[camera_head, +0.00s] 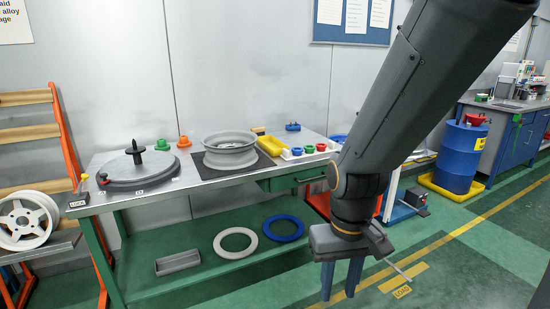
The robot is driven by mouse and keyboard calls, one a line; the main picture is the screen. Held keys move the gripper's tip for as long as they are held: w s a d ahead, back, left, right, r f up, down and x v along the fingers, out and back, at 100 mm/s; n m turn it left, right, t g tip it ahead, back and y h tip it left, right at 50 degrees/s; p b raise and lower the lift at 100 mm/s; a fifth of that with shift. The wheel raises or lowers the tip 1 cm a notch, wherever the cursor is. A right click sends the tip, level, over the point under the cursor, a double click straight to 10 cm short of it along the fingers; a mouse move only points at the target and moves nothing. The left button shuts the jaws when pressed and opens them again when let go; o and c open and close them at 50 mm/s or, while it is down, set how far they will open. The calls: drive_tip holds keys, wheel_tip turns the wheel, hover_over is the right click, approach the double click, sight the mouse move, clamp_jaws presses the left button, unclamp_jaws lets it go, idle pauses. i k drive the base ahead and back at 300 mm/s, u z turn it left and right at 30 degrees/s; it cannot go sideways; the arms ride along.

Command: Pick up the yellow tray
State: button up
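A small yellow object (271,146) lies on the workbench just right of the grey wheel rim, beside a white tray (306,153) holding several colored parts. I cannot tell its exact shape. A flat yellow tray (472,191) sits on the floor at the right, under a blue drum (455,157). My gripper (341,288) hangs in front of the bench, fingers pointing down and spread apart, with nothing seen between them. It is apart from both yellow things.
The workbench (108,201) carries the wheel rim (230,149) on a black mat and a grey round plate (139,170). Its lower shelf holds a white ring (235,243), a blue ring (283,228) and a grey bin (178,262). The floor at right is mostly clear.

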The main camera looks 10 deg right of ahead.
sight(274, 147)
drive_tip(key=u, duration=1.1)
drive_tip(key=i, duration=1.45)
drive_tip(key=z, duration=1.35)
drive_tip(key=i, duration=1)
drive_tip(key=z, duration=0.3)
